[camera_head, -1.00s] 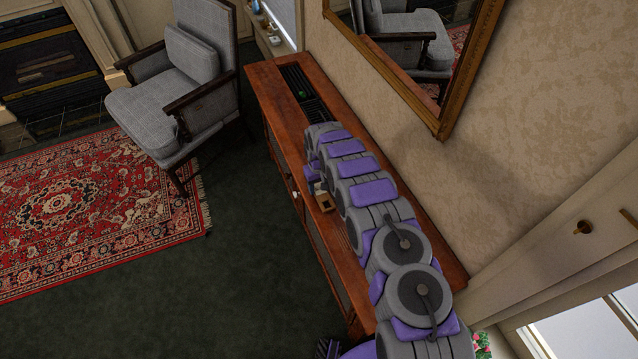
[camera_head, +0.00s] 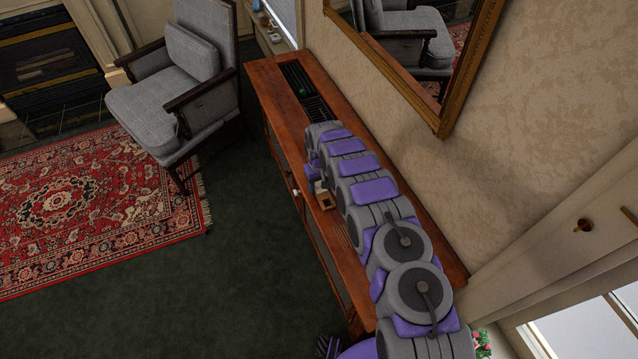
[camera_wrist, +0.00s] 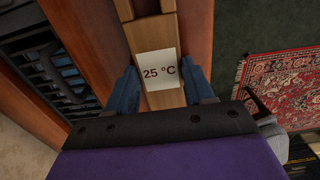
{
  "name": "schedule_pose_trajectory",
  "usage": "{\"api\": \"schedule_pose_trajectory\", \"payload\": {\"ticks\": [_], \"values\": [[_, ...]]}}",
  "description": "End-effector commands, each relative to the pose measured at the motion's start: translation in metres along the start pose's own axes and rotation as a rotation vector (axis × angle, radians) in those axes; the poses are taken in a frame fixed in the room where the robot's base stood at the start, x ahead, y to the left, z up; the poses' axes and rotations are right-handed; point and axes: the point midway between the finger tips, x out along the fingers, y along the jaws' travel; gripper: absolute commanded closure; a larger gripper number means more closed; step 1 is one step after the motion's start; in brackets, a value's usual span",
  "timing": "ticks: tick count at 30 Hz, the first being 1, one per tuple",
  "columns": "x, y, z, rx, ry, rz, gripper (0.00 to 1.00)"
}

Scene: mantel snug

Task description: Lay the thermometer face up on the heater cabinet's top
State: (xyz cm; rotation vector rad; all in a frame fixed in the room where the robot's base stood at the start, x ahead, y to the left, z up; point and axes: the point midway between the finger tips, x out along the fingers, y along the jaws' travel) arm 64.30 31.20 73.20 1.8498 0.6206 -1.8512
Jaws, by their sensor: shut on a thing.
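The thermometer (camera_wrist: 158,70) is a light wooden piece with a white face reading "25 °C". The face is turned up to the wrist camera, and the wood runs out of the top of that view. My gripper (camera_wrist: 160,92) is shut on it, one blue finger on each side. In the head view the thermometer shows as a small wooden piece (camera_head: 325,201) near the front edge of the heater cabinet (camera_head: 275,88), beside my arm. I cannot tell whether it touches the reddish-brown top. My arm hides much of the cabinet's top.
A black grille (camera_head: 303,92) with a small green spot is set in the cabinet's far part. A framed mirror (camera_head: 440,70) hangs on the wall behind. A grey armchair (camera_head: 165,110) and a red rug (camera_head: 90,210) are to the left. Dark carpet lies before the cabinet.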

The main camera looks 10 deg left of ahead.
Motion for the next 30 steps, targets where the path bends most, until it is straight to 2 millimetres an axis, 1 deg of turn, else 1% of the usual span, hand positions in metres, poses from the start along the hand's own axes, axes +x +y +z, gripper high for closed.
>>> {"api": "schedule_pose_trajectory", "payload": {"ticks": [7,8,17,26,30], "values": [[0.0012,0.0,0.0002,0.0,-0.001,0.0,0.78],[0.0013,0.0,0.0002,0.0,-0.002,0.0,0.47],[0.001,-0.0002,0.0002,0.0,-0.001,0.0,0.18],[-0.0004,-0.0001,0.0001,0.0,-0.001,0.0,0.18],[-0.0084,0.0001,-0.0002,0.0,0.0,0.0,0.18]]}}
